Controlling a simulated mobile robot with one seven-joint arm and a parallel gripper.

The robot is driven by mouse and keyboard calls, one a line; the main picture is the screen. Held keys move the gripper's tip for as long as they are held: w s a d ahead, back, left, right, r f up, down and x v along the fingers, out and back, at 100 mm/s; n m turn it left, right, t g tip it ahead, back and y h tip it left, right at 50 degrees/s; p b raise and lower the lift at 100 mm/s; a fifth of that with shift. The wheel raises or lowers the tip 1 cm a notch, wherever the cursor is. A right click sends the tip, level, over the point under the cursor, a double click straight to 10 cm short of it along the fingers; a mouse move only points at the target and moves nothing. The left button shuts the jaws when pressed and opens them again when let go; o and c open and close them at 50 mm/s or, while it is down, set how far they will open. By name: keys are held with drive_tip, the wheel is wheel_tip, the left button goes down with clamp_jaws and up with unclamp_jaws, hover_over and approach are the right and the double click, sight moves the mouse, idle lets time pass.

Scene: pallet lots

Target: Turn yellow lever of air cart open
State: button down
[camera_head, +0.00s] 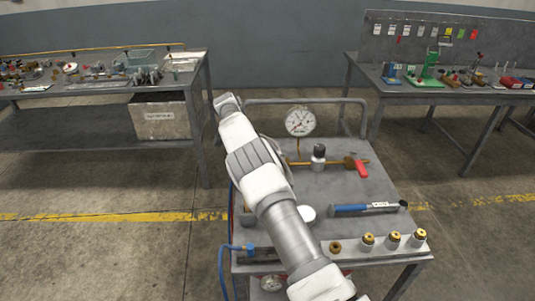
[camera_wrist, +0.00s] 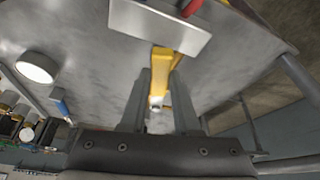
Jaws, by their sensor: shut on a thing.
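The air cart (camera_head: 330,190) is a grey-topped table in the middle of the head view. The yellow lever (camera_wrist: 163,63) shows in the wrist view, running down from a pale grey block (camera_wrist: 160,28). My gripper (camera_wrist: 162,78) is shut on the yellow lever, with a dark finger on each side of it. In the head view my arm crosses the cart's left side and hides both the gripper and the yellow lever. How far the lever is turned is hard to tell.
On the cart are a pressure gauge (camera_head: 300,121), a brass pipe with a red lever (camera_head: 361,169), a blue-handled tool (camera_head: 350,210) and several brass fittings (camera_head: 394,240). A tube rail (camera_head: 310,101) edges its back. Workbenches stand at left (camera_head: 95,88) and right (camera_head: 440,95).

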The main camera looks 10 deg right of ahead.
drive_tip(key=shift+w, duration=0.15)
idle(0.4)
drive_tip(key=c, duration=0.6)
unclamp_jaws()
drive_tip(key=shift+c, duration=0.2)
drive_tip(key=p+v, duration=0.9)
drive_tip(key=v, duration=0.3)
